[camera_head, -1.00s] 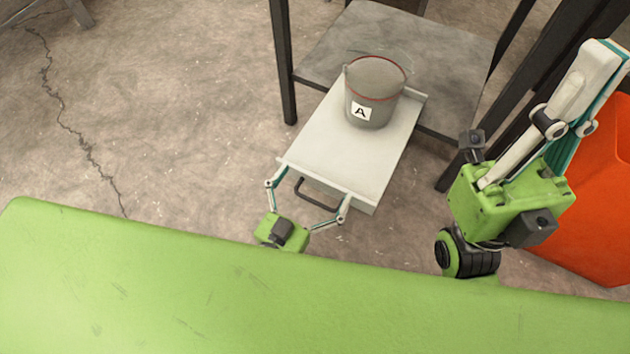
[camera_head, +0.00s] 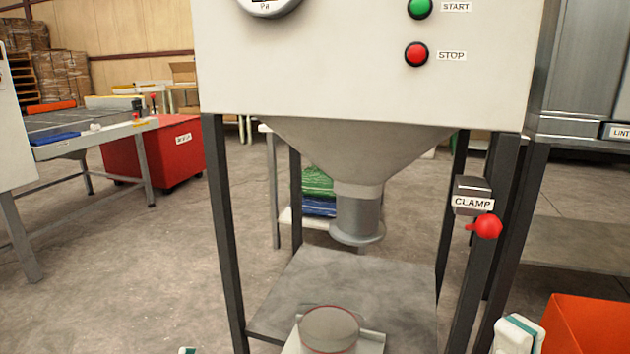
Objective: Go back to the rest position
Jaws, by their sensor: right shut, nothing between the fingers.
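My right gripper (camera_head: 518,334) shows only as a white and teal tip at the bottom right edge, right of the machine's front leg. It is shut and empty. A small white and teal tip of my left gripper (camera_head: 187,351) just shows at the bottom edge, left of the machine. Most of it is cut off, so its opening is hidden. The grey bucket (camera_head: 330,328) with a red rim stands on the pale sliding tray (camera_head: 371,343) at the bottom middle. Both grippers appear apart from the bucket.
The filling machine (camera_head: 360,60) stands ahead, its hopper nozzle (camera_head: 357,215) above a grey shelf (camera_head: 345,270). A red clamp knob (camera_head: 487,227) juts out at right. An orange bin (camera_head: 590,325) is at the lower right. The floor (camera_head: 120,270) at left is clear.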

